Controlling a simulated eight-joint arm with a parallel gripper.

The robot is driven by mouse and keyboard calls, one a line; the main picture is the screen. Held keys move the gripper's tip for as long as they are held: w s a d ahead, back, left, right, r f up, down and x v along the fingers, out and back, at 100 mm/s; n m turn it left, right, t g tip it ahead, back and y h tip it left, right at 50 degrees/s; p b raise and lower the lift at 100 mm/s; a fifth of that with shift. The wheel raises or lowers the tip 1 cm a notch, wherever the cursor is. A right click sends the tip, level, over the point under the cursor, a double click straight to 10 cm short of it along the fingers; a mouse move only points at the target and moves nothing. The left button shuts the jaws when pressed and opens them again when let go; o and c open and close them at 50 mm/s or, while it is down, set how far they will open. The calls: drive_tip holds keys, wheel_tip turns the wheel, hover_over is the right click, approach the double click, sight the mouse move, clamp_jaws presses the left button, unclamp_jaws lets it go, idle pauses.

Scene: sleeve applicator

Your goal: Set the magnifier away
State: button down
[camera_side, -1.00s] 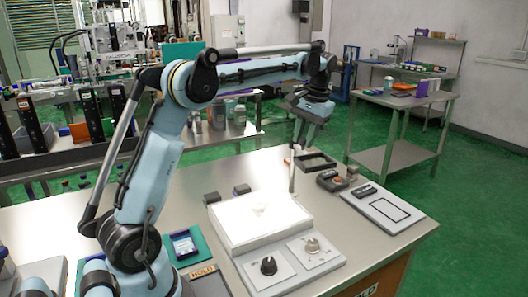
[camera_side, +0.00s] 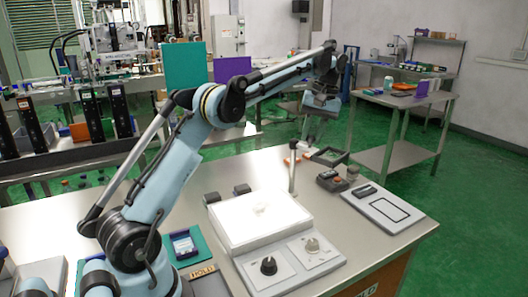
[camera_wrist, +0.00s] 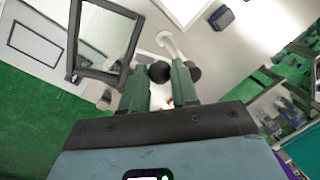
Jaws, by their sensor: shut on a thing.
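The magnifier (camera_side: 330,157), a dark square frame with a clear pane, hangs below my gripper (camera_side: 317,128) above the back right of the steel bench. In the wrist view the magnifier (camera_wrist: 105,42) is at upper left, tilted, beside the left finger. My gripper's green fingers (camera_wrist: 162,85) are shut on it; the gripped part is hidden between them. In the wrist view the post (camera_wrist: 172,47) shows just beyond the fingertips.
A lit white panel (camera_side: 258,216) is on the bench, with a dial box (camera_side: 290,264) in front. A dark grey box (camera_side: 331,180) and a small jar (camera_side: 352,173) are near the magnifier. A pale board with a black outline (camera_side: 376,208) lies right.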

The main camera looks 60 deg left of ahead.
drive_tip(key=shift+w, duration=0.1)
drive_tip(key=c, duration=0.9)
unclamp_jaws()
drive_tip(key=shift+o, duration=0.2)
